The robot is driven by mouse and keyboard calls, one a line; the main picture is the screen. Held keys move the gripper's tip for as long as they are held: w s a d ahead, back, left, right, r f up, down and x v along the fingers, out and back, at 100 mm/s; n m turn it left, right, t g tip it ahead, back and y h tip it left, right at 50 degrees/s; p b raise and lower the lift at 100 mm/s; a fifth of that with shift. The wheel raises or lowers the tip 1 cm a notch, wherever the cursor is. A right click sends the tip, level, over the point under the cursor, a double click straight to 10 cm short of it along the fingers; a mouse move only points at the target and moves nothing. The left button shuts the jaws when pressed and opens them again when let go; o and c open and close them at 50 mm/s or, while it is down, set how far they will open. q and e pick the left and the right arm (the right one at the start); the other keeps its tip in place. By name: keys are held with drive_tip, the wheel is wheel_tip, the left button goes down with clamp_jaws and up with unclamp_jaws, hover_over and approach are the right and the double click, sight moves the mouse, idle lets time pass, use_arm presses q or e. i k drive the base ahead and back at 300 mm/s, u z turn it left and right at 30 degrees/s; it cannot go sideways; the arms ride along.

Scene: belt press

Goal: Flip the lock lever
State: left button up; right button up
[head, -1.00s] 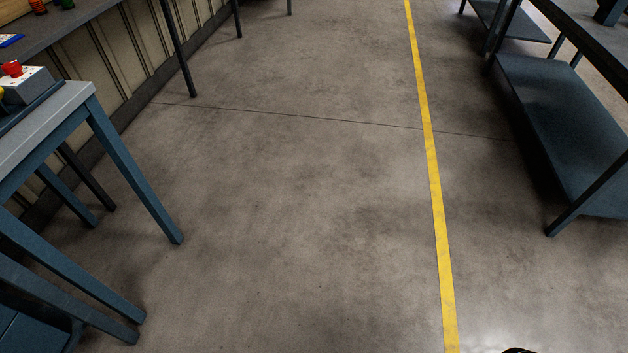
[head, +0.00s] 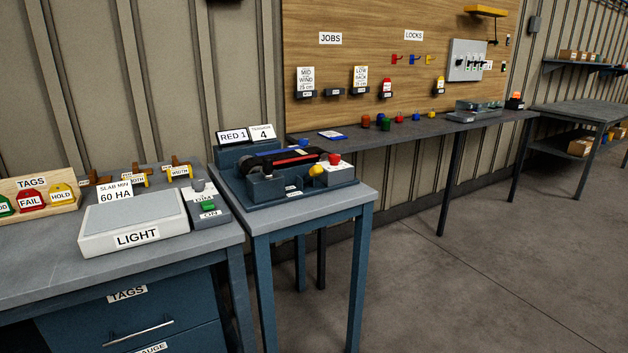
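A blue-grey belt press device (head: 268,190) stands on a small blue-legged table (head: 300,222) near the middle of the head view. A dark belt with a red stripe lies across its top. At its right end are a white box (head: 340,178) with a red button (head: 334,159) and a yellow knob (head: 317,170). A blue part shows at its back. I cannot tell which part is the lock lever. Signs reading "RED 1" (head: 232,137) and "TENSION 4" (head: 262,133) stand behind it. Neither of my grippers is in view.
A grey bench (head: 60,278) on the left holds a LIGHT box (head: 136,237), a switch box (head: 209,211) and a TAGS board. A long shelf (head: 400,135) runs under a wooden JOBS and LOCKS board (head: 345,75). Floor (head: 450,290) is clear on the right.

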sight(315, 171)
drive_tip(key=z, duration=0.2)
drive_tip(key=i, duration=0.55)
drive_tip(key=z, duration=0.55)
drive_tip(key=i, duration=1.35)
drive_tip(key=u, duration=0.1)
